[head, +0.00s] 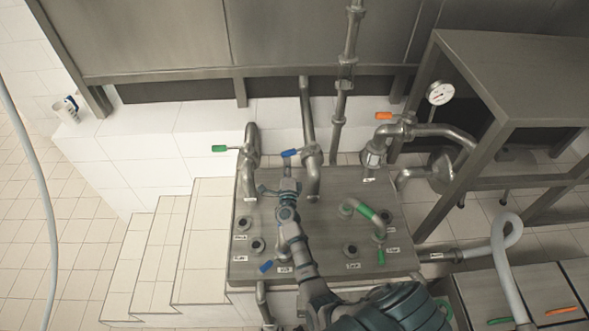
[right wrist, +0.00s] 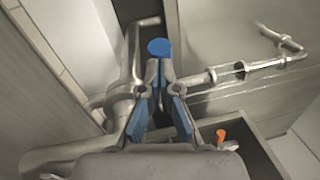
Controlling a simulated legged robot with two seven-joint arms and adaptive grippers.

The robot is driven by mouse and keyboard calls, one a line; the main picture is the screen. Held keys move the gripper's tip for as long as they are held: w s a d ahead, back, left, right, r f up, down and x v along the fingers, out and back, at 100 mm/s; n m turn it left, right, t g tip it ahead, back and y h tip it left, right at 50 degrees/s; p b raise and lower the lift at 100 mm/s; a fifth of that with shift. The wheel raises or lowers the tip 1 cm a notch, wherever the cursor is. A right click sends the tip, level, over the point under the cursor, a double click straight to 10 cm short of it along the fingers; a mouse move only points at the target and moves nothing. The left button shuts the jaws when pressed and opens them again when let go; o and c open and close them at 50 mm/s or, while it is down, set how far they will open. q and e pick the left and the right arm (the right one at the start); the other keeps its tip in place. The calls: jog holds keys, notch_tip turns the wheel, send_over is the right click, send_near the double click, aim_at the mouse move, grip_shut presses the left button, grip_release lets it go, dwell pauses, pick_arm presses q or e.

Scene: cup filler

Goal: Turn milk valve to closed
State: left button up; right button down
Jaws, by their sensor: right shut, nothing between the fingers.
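A blue valve handle (head: 290,153) sits on an upright steel pipe at the back of the steel panel. The labels are too small to read, so I cannot tell which valve is the milk valve. My right gripper (head: 289,174) is shut and empty just in front of this blue handle. In the right wrist view a blue handle end (right wrist: 158,47) shows right beyond the shut fingertips (right wrist: 159,65); whether they touch it I cannot tell. A green handle (head: 219,148) is on the pipe to the left, an orange handle (head: 383,116) on the right. My left gripper is not in view.
A steel frame with a gauge (head: 440,92) stands to the right. White tiled steps (head: 150,240) lie to the left.

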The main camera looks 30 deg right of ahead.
aim_at(282, 156)
jog(key=w, duration=0.1)
jog(key=w+b, duration=0.1)
jog(key=shift+w+d+f, duration=0.2)
jog(key=shift+w+d, duration=0.15)
jog(key=shift+w, duration=0.05)
jog(key=shift+w+d+b, duration=0.25)
jog(key=shift+w+b, duration=0.05)
jog(key=shift+w, duration=0.45)
jog(key=shift+w+a, duration=0.25)
jog(key=shift+w, duration=0.1)
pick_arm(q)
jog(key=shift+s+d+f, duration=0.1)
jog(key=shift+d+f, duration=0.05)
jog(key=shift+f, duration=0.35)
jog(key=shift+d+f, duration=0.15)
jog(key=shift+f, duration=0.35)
pick_arm(e)
jog(key=shift+a+r, duration=0.1)
jog(key=shift+r, duration=0.05)
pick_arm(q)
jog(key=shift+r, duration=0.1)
pick_arm(e)
jog(key=shift+s, duration=0.1)
